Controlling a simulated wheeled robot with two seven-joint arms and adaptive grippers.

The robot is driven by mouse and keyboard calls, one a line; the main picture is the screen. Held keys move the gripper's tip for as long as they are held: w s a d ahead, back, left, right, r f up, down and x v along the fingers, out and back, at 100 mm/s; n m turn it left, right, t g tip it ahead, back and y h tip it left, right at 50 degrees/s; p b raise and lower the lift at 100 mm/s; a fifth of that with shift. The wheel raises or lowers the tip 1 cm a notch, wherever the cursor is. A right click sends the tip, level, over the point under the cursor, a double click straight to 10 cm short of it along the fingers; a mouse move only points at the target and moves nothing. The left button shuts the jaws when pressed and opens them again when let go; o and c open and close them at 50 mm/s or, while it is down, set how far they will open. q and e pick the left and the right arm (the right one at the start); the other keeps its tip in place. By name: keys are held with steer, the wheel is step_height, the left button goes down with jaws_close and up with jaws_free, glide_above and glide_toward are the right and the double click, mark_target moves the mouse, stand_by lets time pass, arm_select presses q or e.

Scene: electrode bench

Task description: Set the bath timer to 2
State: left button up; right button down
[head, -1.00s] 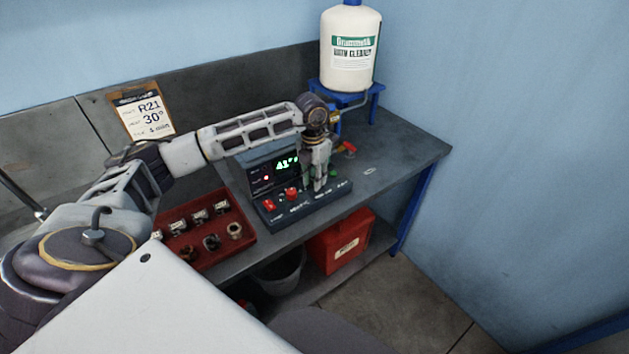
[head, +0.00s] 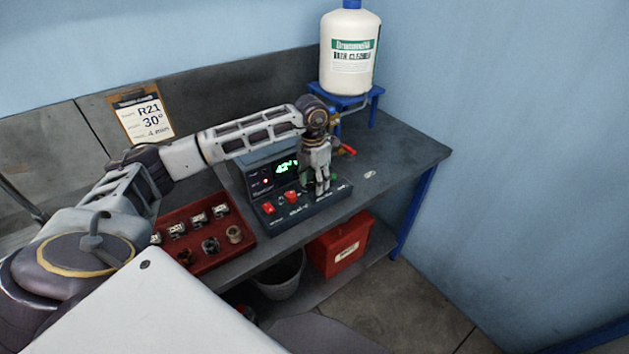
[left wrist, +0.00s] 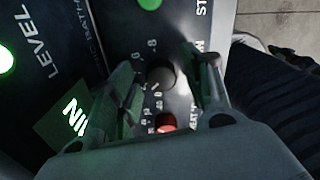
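The bath's control unit (head: 268,205) stands on the bench, with a green lit display (head: 286,167), red switches and a sloping panel. My left gripper (head: 322,188) points down over the right part of this panel. In the left wrist view a round dark knob (left wrist: 160,75) with a printed number scale sits between the fingers of my left gripper (left wrist: 168,88). The fingers are apart, and gaps show on both sides of the knob. The knob's pointer cannot be read. A red control (left wrist: 165,122) lies close by. My right gripper is not in view.
A red tray (head: 203,253) of small metal parts lies left of the unit. A white bottle (head: 348,55) stands on a blue stand (head: 345,97) at the back. A note card (head: 143,116) leans at the back left. The bench's right end is mostly clear.

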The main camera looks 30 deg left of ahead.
mark_target(313, 181)
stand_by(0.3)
arm_select(q)
step_height(313, 181, up, 12)
steer(key=shift+a, duration=0.25)
stand_by(0.5)
steer(key=shift+f, duration=0.1)
stand_by(0.5)
